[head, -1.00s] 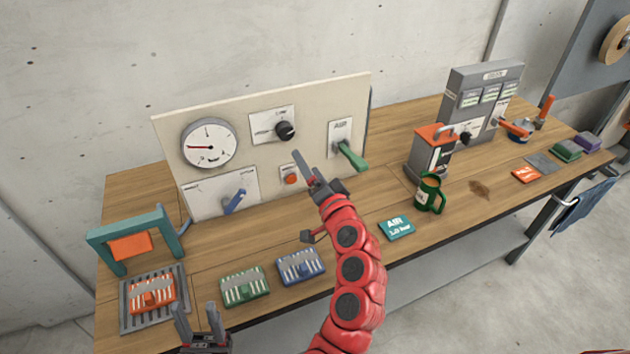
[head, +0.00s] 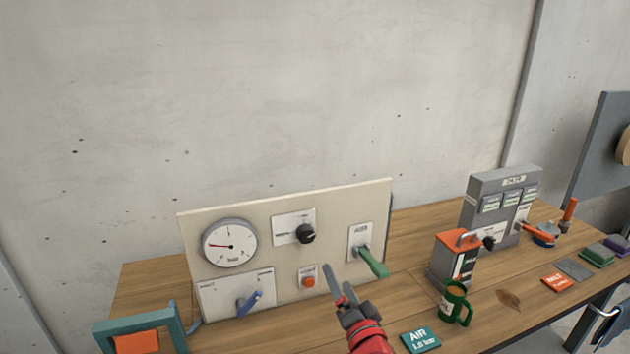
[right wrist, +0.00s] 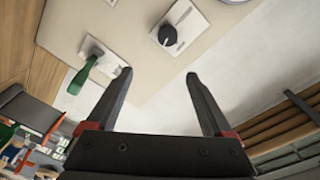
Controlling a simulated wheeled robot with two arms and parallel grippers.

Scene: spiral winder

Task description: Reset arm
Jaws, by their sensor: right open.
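My right gripper (head: 344,290) is in front of the cream control panel (head: 330,205), just left of and below the green lever (head: 374,262). Its jaws are open and empty, as the right wrist view (right wrist: 158,75) also shows. In that view the green lever (right wrist: 82,78) and the black knob (right wrist: 168,35) lie beyond the fingers, apart from them. The panel also carries a round gauge (head: 230,243), the black knob (head: 305,234), an orange button (head: 308,281) and a blue lever (head: 249,302). My left gripper is out of view.
A teal frame (head: 178,325) with an orange block stands at the left. A green mug (head: 455,303), a teal AIR card (head: 420,340), a grey-orange box (head: 455,260) and a grey cabinet (head: 500,205) stand to the right. Bare wood (head: 410,275) lies between panel and mug.

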